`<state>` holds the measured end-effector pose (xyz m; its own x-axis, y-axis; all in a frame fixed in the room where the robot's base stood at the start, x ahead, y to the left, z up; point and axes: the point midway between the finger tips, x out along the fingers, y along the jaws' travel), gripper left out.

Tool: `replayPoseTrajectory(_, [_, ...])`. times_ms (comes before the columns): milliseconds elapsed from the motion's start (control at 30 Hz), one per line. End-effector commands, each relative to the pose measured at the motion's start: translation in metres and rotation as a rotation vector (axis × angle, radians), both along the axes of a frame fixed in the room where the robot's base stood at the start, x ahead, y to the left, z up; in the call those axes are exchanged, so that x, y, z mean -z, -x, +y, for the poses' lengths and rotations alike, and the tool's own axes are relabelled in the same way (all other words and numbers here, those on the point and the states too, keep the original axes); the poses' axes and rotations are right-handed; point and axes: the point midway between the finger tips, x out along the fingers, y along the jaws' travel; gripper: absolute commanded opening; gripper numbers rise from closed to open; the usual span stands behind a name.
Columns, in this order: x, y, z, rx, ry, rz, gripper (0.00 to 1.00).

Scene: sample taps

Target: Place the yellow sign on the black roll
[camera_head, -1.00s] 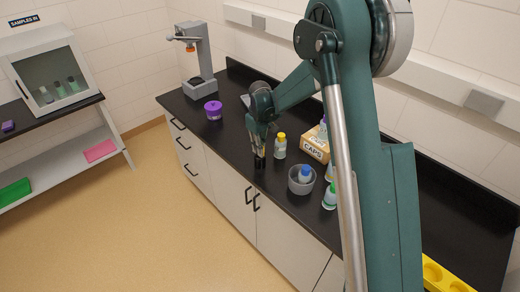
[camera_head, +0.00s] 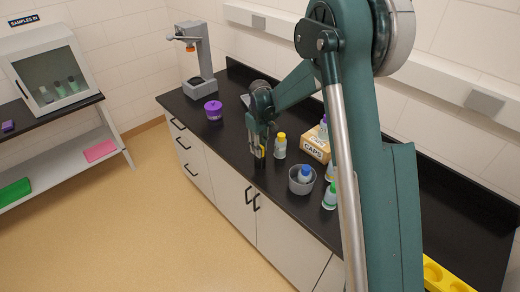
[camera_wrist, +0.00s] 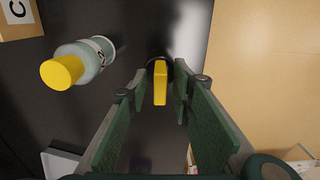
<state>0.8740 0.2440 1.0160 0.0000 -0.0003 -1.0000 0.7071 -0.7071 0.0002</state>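The yellow sign (camera_wrist: 160,84) is upright and seen nearly edge-on between the fingers of my gripper (camera_wrist: 160,78). In the head view, the yellow sign (camera_head: 258,151) shows as a small yellow patch between the fingertips. My gripper (camera_head: 257,153) is open, with a gap on each side of the sign, low over the bench's front edge. A dark round shape, apparently the black roll (camera_wrist: 150,65), shows around the sign's far end. The sign seems to stand on it, but the contact is hidden.
A yellow-capped bottle (camera_head: 280,147) stands close right of my gripper. A grey cup (camera_head: 301,180) with a blue-capped bottle, a CAPS box (camera_head: 316,146) and a green-labelled bottle (camera_head: 330,197) are farther right. A purple-lidded jar (camera_head: 213,109) stands left. The black bench (camera_head: 236,130) is clear between.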

Motion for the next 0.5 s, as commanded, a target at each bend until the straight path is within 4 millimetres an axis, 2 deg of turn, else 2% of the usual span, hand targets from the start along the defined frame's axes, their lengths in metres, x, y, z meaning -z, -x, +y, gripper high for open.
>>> replayPoseTrajectory(233, [-0.028, 0.0, 0.0, 0.0, 0.0, 0.0, 0.24])
replayPoseTrajectory(500, [-0.072, 0.0, 0.0, 0.0, 0.0, 0.0, 0.24])
